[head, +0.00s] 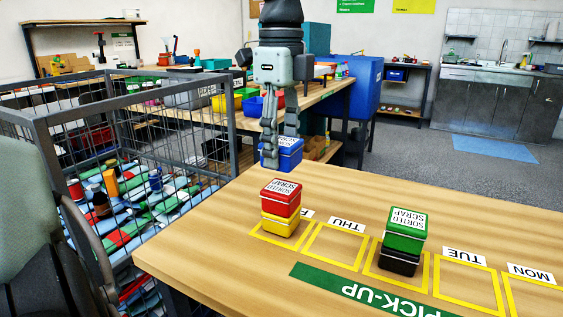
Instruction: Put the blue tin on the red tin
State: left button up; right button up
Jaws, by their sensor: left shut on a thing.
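My left gripper (279,145) points down and is shut on the blue tin (289,155), which has a white label on its lid. It holds the tin in the air, above and behind the red tin as seen here. The red tin (279,200), with a white "sorted scrap" label, sits on a yellow tin (281,226). That stack stands in the leftmost yellow-outlined square of the table (210,250). The blue tin and the red tin look apart. My right gripper is not in view.
A green tin (405,238) on a black tin (398,263) stands in the square right of the THU square, which is empty. The TUE and MON squares are empty. A wire cage (40,130) of mixed items stands left of the table. A workbench (325,92) is behind.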

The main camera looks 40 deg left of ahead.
aim_at(282, 166)
pick_arm(q)
notch_tip(282, 166, down, 3)
jog(key=shift+f, duration=0.5)
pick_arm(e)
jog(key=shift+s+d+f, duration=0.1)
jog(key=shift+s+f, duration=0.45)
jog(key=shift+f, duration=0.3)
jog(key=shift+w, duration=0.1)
